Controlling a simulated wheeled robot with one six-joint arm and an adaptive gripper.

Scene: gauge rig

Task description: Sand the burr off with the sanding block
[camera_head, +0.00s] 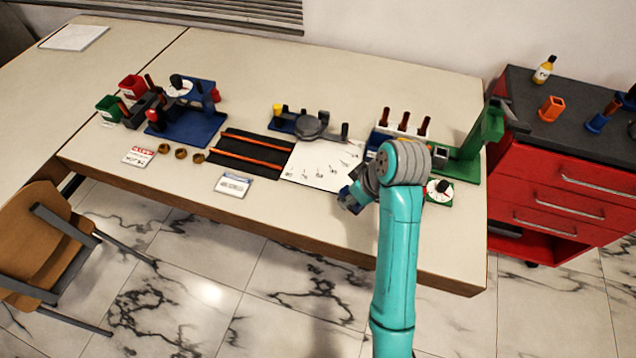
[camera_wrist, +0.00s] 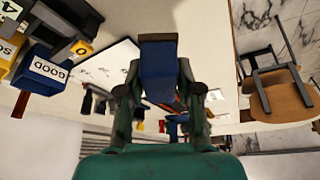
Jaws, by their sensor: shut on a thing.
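My gripper (camera_wrist: 159,85) is shut on a blue block (camera_wrist: 158,80) with a dark face, which looks like the sanding block. The block stands out between the two fingers in the wrist view. In the head view my teal arm reaches over the front right of the table, and its wrist hides most of the gripper. A dark blue shape (camera_head: 348,200) shows beside the wrist, over the right edge of a white sheet (camera_head: 318,168). I cannot make out the burr in either view.
A blue rig (camera_head: 185,125) and dark mat (camera_head: 243,157) lie left. A red cabinet (camera_head: 560,185) adjoins the table (camera_head: 290,225).

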